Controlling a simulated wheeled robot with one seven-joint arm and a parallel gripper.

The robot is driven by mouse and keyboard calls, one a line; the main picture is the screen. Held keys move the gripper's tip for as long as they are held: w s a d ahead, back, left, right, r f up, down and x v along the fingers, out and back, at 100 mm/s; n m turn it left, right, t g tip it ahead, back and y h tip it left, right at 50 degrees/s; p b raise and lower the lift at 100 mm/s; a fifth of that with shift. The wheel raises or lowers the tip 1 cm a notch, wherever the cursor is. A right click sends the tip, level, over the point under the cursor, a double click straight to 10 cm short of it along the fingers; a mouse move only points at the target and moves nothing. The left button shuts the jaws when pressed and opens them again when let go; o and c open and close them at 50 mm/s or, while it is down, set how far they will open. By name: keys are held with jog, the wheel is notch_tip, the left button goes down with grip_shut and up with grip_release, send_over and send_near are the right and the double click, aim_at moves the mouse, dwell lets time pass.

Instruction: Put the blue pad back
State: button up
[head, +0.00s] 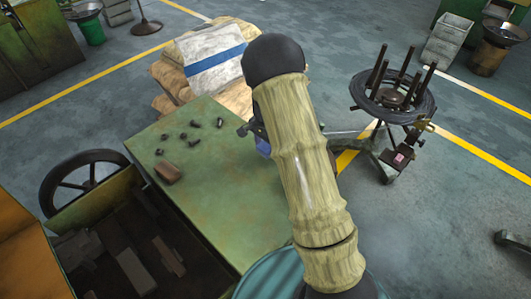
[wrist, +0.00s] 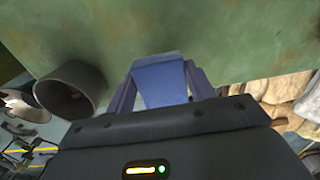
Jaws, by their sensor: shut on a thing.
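The blue pad (wrist: 160,82) is between the two fingers of my gripper (wrist: 160,74) in the wrist view. The gripper is shut on it. In the head view a small blue patch of the pad (head: 263,146) shows at the left edge of my arm, and the arm hides most of my gripper. The pad is over the green tabletop (head: 235,215), near its far right side. I cannot tell whether it touches the surface.
A dark hollow cylinder (wrist: 72,90) is left of the gripper in the wrist view. Several dark bolts (head: 194,124) and a brown block (head: 167,172) lie on the tabletop. Sacks (head: 170,80) stand behind it. A round rack with upright rods (head: 395,95) stands right.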

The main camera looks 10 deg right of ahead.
jog(key=shift+f, duration=0.1)
jog(key=shift+f+p, duration=0.75)
jog(key=shift+f, duration=1.25)
jog(key=shift+f, duration=0.1)
jog(key=o, duration=0.9)
jog(key=shift+w, duration=0.1)
jog(key=shift+r, duration=0.2)
notch_tip(320, 180, up, 12)
jog(key=b, duration=0.3)
